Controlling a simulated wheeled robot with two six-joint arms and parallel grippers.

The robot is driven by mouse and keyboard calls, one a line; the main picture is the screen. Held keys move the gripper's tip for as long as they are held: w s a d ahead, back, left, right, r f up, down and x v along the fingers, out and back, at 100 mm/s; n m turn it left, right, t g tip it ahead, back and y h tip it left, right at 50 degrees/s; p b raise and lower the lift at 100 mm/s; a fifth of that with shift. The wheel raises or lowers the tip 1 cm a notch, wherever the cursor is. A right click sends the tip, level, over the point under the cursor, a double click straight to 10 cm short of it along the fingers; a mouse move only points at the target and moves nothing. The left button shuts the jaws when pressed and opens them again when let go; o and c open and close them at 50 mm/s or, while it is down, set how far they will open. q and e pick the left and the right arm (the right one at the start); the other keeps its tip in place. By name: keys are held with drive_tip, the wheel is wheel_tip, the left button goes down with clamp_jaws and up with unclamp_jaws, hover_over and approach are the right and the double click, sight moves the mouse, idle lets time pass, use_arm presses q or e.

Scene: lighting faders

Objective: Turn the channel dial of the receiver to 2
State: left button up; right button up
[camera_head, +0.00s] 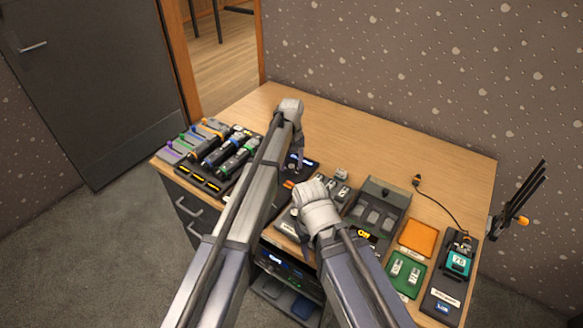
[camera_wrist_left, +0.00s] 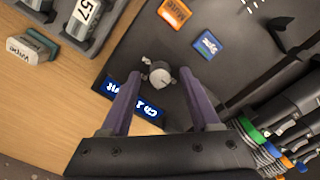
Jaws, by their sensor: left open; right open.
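The receiver is a dark panel (camera_wrist_left: 215,85) with a small round grey dial (camera_wrist_left: 160,77) in the left wrist view. Blue labels with white text (camera_wrist_left: 148,110) lie beside the dial, upside down and partly covered; I cannot read the set channel surely. In the head view, the receiver (camera_head: 312,164) is mostly hidden behind my left arm. My left gripper (camera_wrist_left: 159,88) is open, with its purple fingers on either side of the dial. The left gripper also shows in the head view (camera_head: 298,165). My right gripper (camera_head: 304,232) is open over the desk's front, its fingers hard to make out.
An orange Mute button (camera_wrist_left: 174,13) and a blue Sync button (camera_wrist_left: 208,43) sit on the panel. Fader units (camera_head: 213,150) stand left on the desk (camera_head: 420,155). A grey switch box (camera_head: 385,196), green pad (camera_head: 405,272) and orange pad (camera_head: 418,237) are right. The back is clear.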

use_arm(q)
clamp_jaws()
idle(0.5)
